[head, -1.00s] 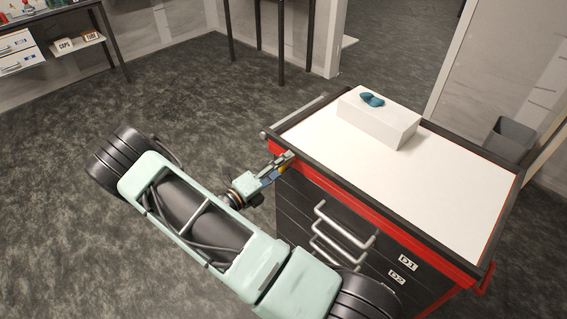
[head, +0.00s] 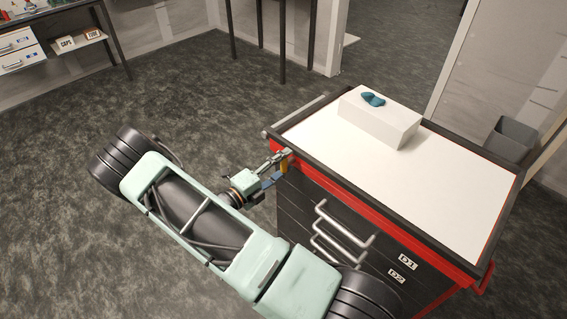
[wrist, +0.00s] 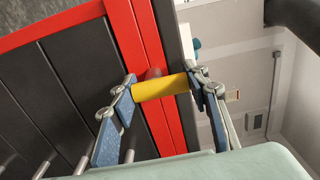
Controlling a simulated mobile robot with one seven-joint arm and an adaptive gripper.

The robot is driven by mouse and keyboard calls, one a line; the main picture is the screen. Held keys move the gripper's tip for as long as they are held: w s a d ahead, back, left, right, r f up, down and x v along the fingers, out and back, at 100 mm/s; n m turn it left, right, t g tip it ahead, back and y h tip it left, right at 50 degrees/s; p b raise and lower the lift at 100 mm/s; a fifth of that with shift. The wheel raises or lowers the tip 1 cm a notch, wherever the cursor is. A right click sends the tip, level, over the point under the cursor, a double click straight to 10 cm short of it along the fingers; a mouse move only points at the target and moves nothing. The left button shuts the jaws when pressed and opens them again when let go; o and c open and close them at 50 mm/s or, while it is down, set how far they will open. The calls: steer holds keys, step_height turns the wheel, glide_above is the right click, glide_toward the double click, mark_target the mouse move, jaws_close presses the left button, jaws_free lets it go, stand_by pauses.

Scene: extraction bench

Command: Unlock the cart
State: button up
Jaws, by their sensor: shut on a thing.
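The cart (head: 440,195) has a white top, a red rim and dark drawers, and stands to the right of my arm in the head view. A yellow bar-shaped lock handle (wrist: 162,87) sits against the red edge of the cart front in the wrist view, with a reddish round part just behind it. It also shows small at the cart's upper left corner in the head view (head: 285,163). My gripper (wrist: 160,88) is shut on this yellow handle, one blue finger at each end. Whether the lock is engaged cannot be told.
A white box (head: 378,118) with a teal item (head: 373,99) on it stands on the cart top. Metal drawer handles (head: 345,225) stick out below my gripper. A grey bin (head: 511,139) stands behind the cart. The floor to the left is open.

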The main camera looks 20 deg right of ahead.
steer(key=o, duration=1.2)
steer(key=v, duration=1.2)
steer(key=shift+r, duration=0.15)
